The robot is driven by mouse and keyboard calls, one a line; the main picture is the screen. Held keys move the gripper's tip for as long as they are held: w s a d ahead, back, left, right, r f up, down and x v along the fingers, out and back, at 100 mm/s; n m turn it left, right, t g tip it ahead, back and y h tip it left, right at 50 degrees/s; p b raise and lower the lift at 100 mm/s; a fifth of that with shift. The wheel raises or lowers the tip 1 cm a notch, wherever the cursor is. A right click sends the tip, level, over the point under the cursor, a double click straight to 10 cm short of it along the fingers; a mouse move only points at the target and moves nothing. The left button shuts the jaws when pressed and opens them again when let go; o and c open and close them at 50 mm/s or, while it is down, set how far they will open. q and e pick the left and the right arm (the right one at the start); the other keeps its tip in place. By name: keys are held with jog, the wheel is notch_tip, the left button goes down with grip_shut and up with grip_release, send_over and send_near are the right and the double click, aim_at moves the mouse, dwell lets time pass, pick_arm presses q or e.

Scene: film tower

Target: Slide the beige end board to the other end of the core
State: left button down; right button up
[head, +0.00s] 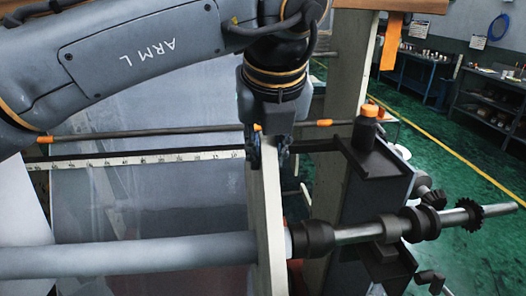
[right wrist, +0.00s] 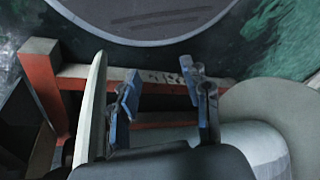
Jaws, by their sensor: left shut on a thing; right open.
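The beige end board (head: 266,215) stands upright, seen nearly edge-on, around the grey core (head: 120,256) near its right end in the head view. My left gripper (head: 267,148) points down and is shut on the board's top edge. The board's lower part runs out of the picture. In the right wrist view, my right gripper (right wrist: 165,105) is open with nothing between its fingers. A pale upright board edge (right wrist: 92,110) is just left of its left finger; I cannot tell whether it is the same board. My right gripper does not show in the head view.
Right of the board, a shaft (head: 355,235) carries black collars (head: 313,238) and a gear (head: 470,213). A dark stand (head: 375,165) holds an orange-capped bottle (head: 367,128). A measuring strip (head: 145,158) and a thin rod (head: 170,131) run behind. A red frame (right wrist: 65,90) shows in the right wrist view.

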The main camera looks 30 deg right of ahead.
pick_arm(q)
jog(key=shift+s+f, duration=0.15)
jog(key=shift+f, duration=0.15)
